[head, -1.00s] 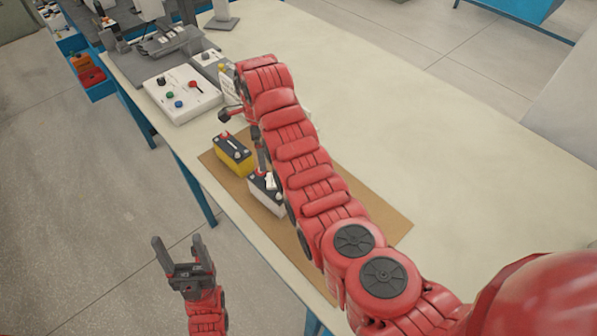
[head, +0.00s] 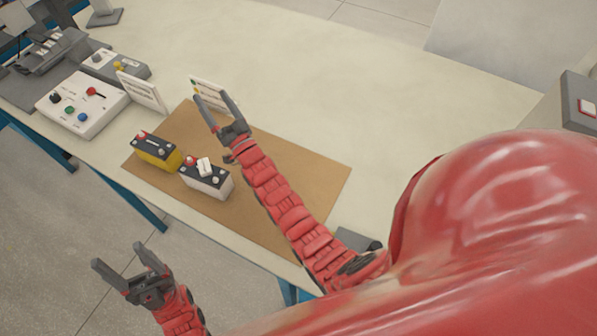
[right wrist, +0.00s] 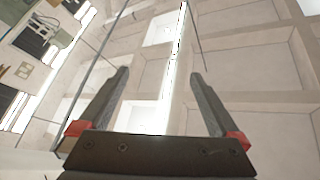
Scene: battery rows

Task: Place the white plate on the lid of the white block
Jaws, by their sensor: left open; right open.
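The white block (head: 208,185) is a battery-like box with a dark lid and a red knob. It stands on the brown mat. The small white plate (head: 205,167) lies on its dark lid, set at a slant; whether it lies fully flat is too small to tell. My right gripper (head: 211,97) is open and empty, raised beyond the block and apart from it. In the right wrist view its open fingers (right wrist: 160,74) frame only the ceiling. My left gripper (head: 117,254) is open and empty, off the table's front edge.
A yellow block (head: 157,150) with a dark lid stands left of the white one. The brown mat (head: 300,175) is otherwise bare. A control box (head: 83,104) and an upright card (head: 142,92) stand left. Another card (head: 207,84) stands behind my right gripper. The far table is clear.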

